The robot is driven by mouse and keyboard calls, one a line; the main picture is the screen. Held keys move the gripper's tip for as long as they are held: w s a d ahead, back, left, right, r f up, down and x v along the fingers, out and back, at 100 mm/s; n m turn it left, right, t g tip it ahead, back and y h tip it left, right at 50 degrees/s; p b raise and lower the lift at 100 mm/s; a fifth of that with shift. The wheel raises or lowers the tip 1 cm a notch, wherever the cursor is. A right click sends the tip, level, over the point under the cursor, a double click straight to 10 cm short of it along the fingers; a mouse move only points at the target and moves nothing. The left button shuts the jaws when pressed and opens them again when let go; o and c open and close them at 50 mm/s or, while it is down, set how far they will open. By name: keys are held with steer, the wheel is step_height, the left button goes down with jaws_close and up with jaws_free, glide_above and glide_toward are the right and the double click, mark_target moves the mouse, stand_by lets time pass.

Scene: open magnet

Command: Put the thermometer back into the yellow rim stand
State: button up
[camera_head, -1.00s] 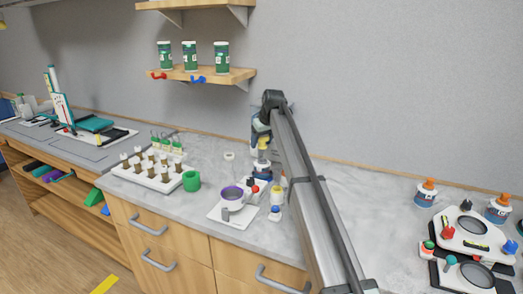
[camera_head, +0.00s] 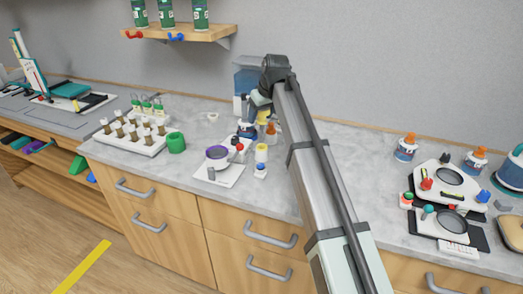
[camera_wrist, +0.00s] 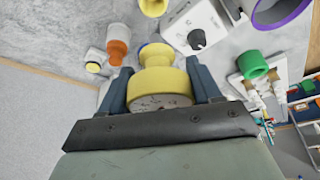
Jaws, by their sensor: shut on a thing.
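In the wrist view my gripper (camera_wrist: 160,88) is shut on a yellow, waisted piece (camera_wrist: 160,76) with a pale speckled end face, held between the two dark blue fingers. It seems to be the thermometer's handle; no stem or tip shows. In the head view my gripper (camera_head: 262,110) is over the back of the counter, small and partly behind my arm. A yellow cylinder (camera_head: 261,153) stands on the counter in front of it, right of the purple-rimmed cup; it may be the yellow rim stand. A yellow shape (camera_wrist: 152,6) at the wrist view's top edge may be the same thing.
A green cup (camera_head: 176,142) and a white vial rack (camera_head: 130,135) are further left. An orange-topped bottle (camera_wrist: 117,42) and a white device with a dark knob (camera_wrist: 197,38) are close to my gripper.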

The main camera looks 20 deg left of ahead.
step_height(320, 180, down, 10)
steer(key=shift+r, duration=0.15)
stand_by(0.4)
steer(key=o, duration=1.2)
steer(key=v, duration=1.2)
steer(key=shift+a, duration=0.15)
